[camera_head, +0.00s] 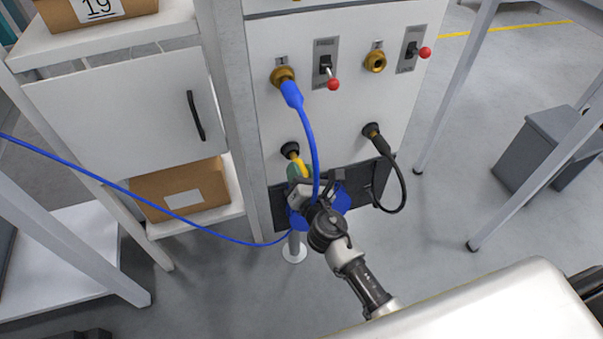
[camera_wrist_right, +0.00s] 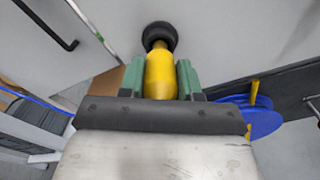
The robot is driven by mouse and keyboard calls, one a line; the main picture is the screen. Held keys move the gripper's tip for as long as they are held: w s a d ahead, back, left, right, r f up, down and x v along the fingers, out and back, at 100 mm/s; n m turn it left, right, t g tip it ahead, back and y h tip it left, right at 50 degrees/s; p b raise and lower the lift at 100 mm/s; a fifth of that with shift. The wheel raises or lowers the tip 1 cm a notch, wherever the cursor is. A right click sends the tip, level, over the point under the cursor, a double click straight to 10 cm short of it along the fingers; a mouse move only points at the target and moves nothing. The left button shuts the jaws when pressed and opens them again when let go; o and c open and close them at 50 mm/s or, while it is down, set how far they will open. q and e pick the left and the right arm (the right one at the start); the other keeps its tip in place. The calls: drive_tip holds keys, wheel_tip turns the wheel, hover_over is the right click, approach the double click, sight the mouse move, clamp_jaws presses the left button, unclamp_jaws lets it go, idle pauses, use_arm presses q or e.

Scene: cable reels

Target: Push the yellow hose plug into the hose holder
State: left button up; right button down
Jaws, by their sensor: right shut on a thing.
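The yellow hose plug (camera_wrist_right: 159,76) sits between the green fingers of my right gripper (camera_head: 299,172), which is shut on it. Its narrow brass-coloured end points at the black round hose holder (camera_wrist_right: 159,36) on the white panel. The end meets the holder's opening; I cannot tell how deep it sits. In the head view the holder (camera_head: 289,149) is at the lower left of the panel, and a little of the yellow plug (camera_head: 302,166) shows beside the gripper. My left gripper is not in view.
A blue plug and hose (camera_head: 291,95) hang from the upper left brass fitting. A black cable (camera_head: 401,180) loops from the lower right holder. A blue reel (camera_head: 337,199) is close behind my right gripper.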

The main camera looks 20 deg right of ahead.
drive_tip(key=shift+w, duration=0.55)
drive_tip(key=c, duration=1.1)
unclamp_jaws()
drive_tip(key=o, duration=0.4)
drive_tip(key=shift+s, duration=0.1)
